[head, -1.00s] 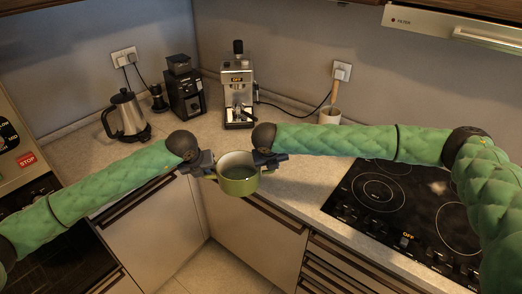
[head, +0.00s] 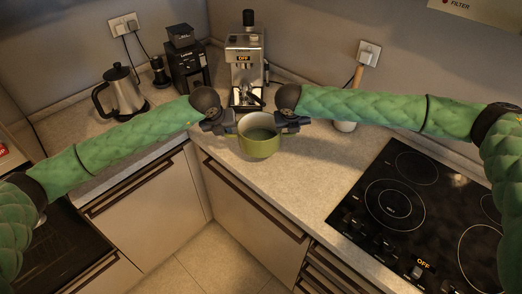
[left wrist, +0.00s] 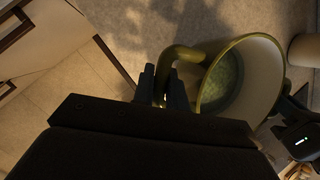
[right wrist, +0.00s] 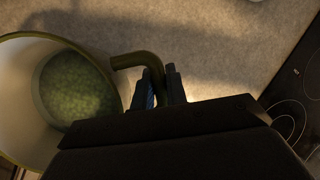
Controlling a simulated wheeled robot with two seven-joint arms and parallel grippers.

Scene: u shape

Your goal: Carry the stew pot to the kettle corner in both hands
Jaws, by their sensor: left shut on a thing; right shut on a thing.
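The green stew pot (head: 259,146) hangs between my two grippers in the head view, upright, near the counter's inner corner edge. Its pale inside and green contents show in both wrist views. My left gripper (head: 234,124) is shut on the pot's left handle (left wrist: 178,55). My right gripper (head: 285,124) is shut on the opposite handle (right wrist: 140,62). The steel kettle (head: 121,93) with a black handle stands on the counter at the left, to the left of my left gripper.
A black grinder (head: 186,62) and an espresso machine (head: 246,62) stand at the back corner. A cooktop (head: 400,205) lies at the right. A pale utensil holder (head: 345,126) is partly behind my right arm. Counter (head: 90,128) around the kettle's front is clear.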

